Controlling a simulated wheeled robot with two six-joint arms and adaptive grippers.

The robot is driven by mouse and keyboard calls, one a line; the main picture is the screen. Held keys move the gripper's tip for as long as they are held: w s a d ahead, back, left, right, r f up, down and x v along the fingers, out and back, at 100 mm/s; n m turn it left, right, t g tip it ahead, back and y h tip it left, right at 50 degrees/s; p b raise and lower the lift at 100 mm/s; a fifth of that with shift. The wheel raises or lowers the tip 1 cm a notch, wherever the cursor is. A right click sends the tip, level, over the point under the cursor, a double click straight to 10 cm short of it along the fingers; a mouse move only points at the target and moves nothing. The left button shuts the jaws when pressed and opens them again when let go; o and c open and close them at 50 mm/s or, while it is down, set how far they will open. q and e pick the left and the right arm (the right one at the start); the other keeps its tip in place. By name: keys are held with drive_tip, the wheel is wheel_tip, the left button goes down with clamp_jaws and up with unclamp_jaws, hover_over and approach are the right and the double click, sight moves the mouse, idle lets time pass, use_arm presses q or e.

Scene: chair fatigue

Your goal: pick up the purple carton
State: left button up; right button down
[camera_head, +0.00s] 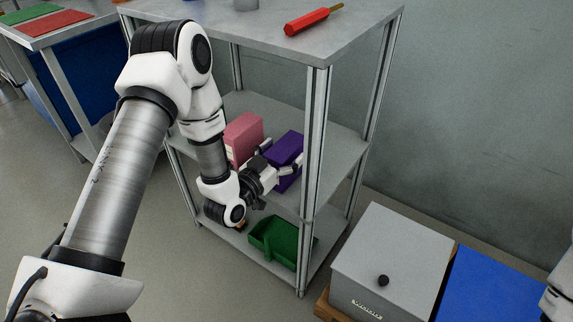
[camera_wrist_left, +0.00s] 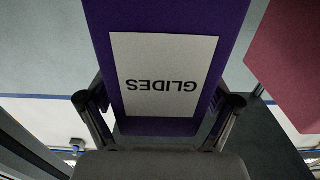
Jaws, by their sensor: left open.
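The purple carton (camera_head: 287,147) stands on the middle shelf of a grey rack in the head view. It fills the upper middle of the left wrist view (camera_wrist_left: 237,20), with a white label reading GLIDES upside down. My left gripper (camera_head: 277,165) reaches in from the left at the carton's near side. In the left wrist view my open left gripper (camera_wrist_left: 160,105) has one finger on each side of the carton's near end. Whether either finger touches it I cannot tell. My right gripper is not in view.
A pink carton (camera_head: 243,137) stands close left of the purple one. The rack's front post (camera_head: 316,140) rises just right of the purple carton. A green bin (camera_head: 283,243) sits on the lower shelf. A red tool (camera_head: 307,21) lies on the top shelf (camera_head: 350,22).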

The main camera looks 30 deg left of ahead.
use_arm(q)
drive_tip(key=c, duration=1.4)
drive_tip(key=shift+c, duration=0.3)
drive_tip(key=shift+r, duration=0.15)
